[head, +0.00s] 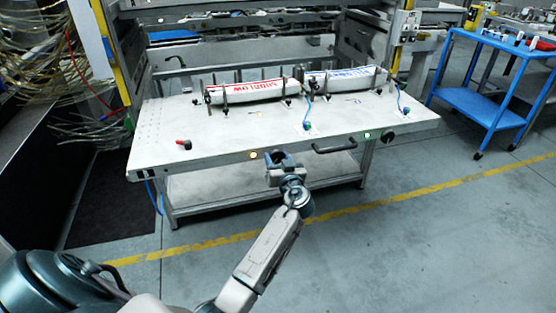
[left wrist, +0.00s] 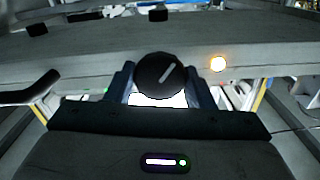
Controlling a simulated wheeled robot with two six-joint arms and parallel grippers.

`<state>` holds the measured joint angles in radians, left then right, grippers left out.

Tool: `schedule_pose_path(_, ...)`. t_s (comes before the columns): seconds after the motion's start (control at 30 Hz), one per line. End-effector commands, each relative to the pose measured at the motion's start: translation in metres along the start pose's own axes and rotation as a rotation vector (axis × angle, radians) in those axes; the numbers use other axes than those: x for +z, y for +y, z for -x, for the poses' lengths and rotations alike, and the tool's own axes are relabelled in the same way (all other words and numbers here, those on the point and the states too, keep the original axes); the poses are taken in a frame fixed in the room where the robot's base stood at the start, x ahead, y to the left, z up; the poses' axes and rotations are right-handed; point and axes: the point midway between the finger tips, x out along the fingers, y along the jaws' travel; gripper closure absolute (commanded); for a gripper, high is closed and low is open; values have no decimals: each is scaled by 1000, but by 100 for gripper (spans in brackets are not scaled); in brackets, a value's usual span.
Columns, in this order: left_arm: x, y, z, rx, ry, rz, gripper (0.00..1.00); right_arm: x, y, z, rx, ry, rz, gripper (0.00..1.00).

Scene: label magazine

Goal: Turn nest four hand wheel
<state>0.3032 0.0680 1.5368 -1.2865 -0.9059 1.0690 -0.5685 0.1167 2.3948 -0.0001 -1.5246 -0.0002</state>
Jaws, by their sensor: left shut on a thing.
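My left gripper (head: 283,160) is at the front edge of the bench, and its fingers also show in the left wrist view (left wrist: 160,86). It is shut on a round black hand wheel (left wrist: 159,74) with a pale slanted pointer line. One finger lies on each side of the wheel. In the head view the gripper mostly hides this wheel. A second dark knob (head: 388,138) sits on the front edge further right. No readable label shows which nest each wheel belongs to. My right gripper is not in view.
The bench (head: 170,118) carries a red-lettered pack (head: 245,91) and a blue-lettered pack (head: 340,75) between upright posts. A black handle (head: 333,147) juts from the front edge, right of my gripper. An amber light (head: 253,155) is lit. A blue cart (head: 485,105) stands right.

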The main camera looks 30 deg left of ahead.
Motion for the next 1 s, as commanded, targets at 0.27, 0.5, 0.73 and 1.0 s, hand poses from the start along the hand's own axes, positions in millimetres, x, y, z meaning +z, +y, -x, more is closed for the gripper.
schedule_pose_path(0.27,2,0,0,-2,2,-173,74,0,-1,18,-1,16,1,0)
schedule_pose_path(0.5,1,0,0,-2,5,-397,74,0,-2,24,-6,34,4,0)
schedule_pose_path(0.73,0,-1,0,-3,9,-617,74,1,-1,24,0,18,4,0)
schedule_pose_path(1.0,-2,-1,0,-2,13,-873,74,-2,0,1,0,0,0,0)
